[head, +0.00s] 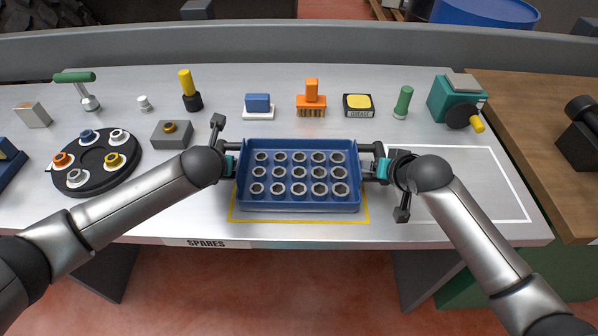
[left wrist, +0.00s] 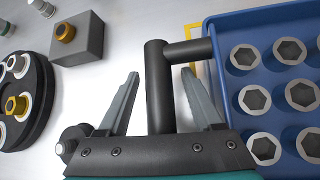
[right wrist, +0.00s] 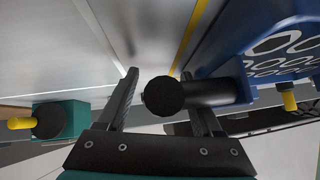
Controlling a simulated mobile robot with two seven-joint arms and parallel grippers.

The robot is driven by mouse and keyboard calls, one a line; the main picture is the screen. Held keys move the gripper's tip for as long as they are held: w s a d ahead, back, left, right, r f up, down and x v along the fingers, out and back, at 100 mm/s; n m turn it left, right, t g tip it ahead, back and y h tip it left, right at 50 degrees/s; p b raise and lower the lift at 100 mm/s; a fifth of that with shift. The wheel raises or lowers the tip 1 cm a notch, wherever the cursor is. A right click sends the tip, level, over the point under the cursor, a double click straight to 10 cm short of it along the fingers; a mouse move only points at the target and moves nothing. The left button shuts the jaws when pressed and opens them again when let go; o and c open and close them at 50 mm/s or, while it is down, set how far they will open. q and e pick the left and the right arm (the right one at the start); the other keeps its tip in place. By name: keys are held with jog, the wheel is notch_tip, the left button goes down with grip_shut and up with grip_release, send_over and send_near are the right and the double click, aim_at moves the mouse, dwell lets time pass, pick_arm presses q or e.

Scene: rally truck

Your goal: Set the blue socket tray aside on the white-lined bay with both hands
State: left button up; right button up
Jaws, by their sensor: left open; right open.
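The blue socket tray (head: 298,207) sits on the bench within a yellow outline (head: 240,221), with rows of metal sockets in it. A black handle sticks out from each side. My left gripper (head: 232,160) is at the left handle; in the left wrist view its open fingers (left wrist: 160,95) stand on either side of the black handle bar (left wrist: 158,85). My right gripper (head: 376,168) is at the right handle; in the right wrist view its open fingers (right wrist: 162,100) straddle the handle's round end (right wrist: 165,96). The white-lined bay (head: 485,185) lies right of the tray, partly hidden by my right arm.
A black round holder (head: 98,178) with several coloured fittings and a grey block (head: 171,140) stand left of the tray. Several small items, including an orange one (head: 311,104), line the back. A teal vise-like device (head: 457,98) stands behind the bay, whose visible part is empty.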

pick_arm(q)
jog(key=shift+c, duration=0.2)
pick_arm(e)
jog(key=shift+c, duration=0.2)
pick_arm(q)
grip_shut()
pick_arm(e)
grip_shut()
dwell(0.8)
pick_arm(q)
jog(key=shift+w+r, duration=0.1)
jog(key=shift+r, duration=0.05)
pick_arm(e)
jog(key=shift+w+r, duration=0.15)
